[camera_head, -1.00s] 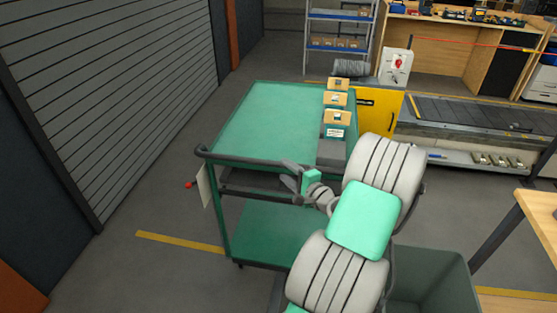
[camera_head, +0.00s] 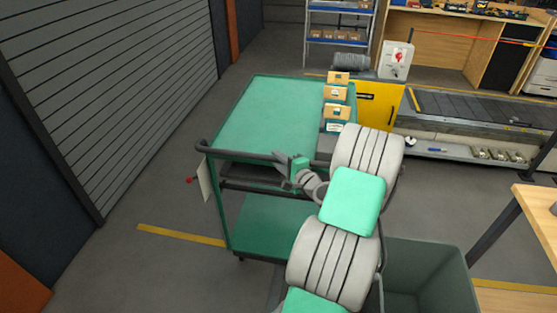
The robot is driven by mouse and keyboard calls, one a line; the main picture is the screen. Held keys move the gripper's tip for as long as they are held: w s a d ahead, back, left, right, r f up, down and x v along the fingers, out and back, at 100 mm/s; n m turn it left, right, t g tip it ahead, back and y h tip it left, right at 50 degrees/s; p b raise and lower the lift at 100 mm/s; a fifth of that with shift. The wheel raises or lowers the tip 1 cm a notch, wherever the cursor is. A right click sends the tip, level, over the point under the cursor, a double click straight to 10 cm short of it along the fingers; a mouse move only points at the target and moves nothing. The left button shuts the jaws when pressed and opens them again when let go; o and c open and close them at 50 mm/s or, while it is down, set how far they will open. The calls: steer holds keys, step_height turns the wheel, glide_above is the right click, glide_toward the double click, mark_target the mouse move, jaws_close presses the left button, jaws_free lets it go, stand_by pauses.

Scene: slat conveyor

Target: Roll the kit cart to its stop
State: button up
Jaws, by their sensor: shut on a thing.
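The green kit cart (camera_head: 277,105) stands upright in the middle of the view, with a dark push handle (camera_head: 240,154) along its near edge and a lower shelf (camera_head: 270,225). Several small cardboard boxes (camera_head: 337,112) stand in a row on the right side of its top. My gripper (camera_head: 283,164) is at the right part of the handle and is shut on it. My arm hides the cart's near right corner and part of its right side. The exact finger contact is small and partly hidden. A yellow floor line (camera_head: 180,234) runs up to the cart's near left wheel.
A slat conveyor (camera_head: 470,112) with a yellow end panel (camera_head: 379,104) is close to the cart's right side. A grey bin (camera_head: 425,275) and a wooden table (camera_head: 538,215) are at the near right. A grey shutter (camera_head: 120,90) is left. Blue shelving (camera_head: 340,38) stands behind.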

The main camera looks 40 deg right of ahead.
jaws_close()
stand_by(0.8)
steer(key=shift+w+d, duration=0.1)
